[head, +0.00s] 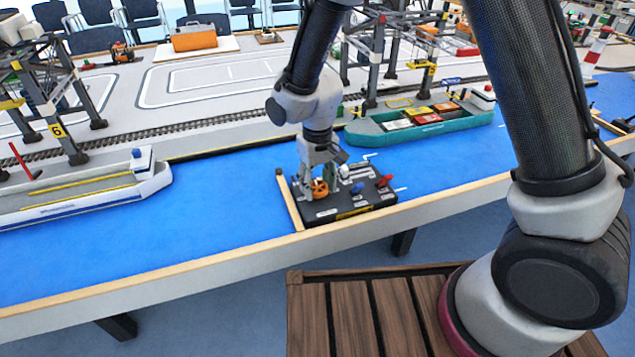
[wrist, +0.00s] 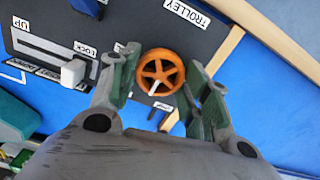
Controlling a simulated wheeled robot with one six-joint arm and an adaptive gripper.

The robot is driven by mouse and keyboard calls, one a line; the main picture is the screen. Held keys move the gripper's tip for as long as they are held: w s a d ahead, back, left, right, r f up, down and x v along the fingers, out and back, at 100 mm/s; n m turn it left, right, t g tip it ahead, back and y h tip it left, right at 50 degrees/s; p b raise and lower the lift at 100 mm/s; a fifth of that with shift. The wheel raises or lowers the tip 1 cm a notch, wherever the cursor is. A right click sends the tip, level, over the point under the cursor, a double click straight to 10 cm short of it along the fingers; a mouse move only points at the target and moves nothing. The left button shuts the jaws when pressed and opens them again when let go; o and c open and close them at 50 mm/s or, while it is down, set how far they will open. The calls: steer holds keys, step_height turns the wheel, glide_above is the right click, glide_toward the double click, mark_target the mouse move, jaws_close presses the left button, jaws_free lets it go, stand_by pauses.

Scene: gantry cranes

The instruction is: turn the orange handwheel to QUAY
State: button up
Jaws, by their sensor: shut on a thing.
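The orange handwheel (wrist: 159,75) sits on a dark control panel (wrist: 130,20) and has several spokes and a white pointer mark towards the lower left in the wrist view. It also shows on the panel's left part in the head view (head: 320,189). My gripper (wrist: 161,65) has one finger on each side of the wheel and is shut on its rim. Small white labels lie around the wheel, but their words, including any QUAY, are too small or hidden to read. A TROLLEY label (wrist: 186,12) is beside it.
A slot with a white lever knob (wrist: 74,72) is left of the wheel, near a LOCK label. A green ship (head: 420,124) lies behind.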

mark_target(318, 186)
steer(key=m, duration=0.5)
steer(key=shift+m, duration=0.3)
stand_by(0.4)
steer(key=o, duration=1)
steer(key=shift+r, duration=0.1)
step_height(318, 186, up, 12)
steer(key=shift+f, duration=0.1)
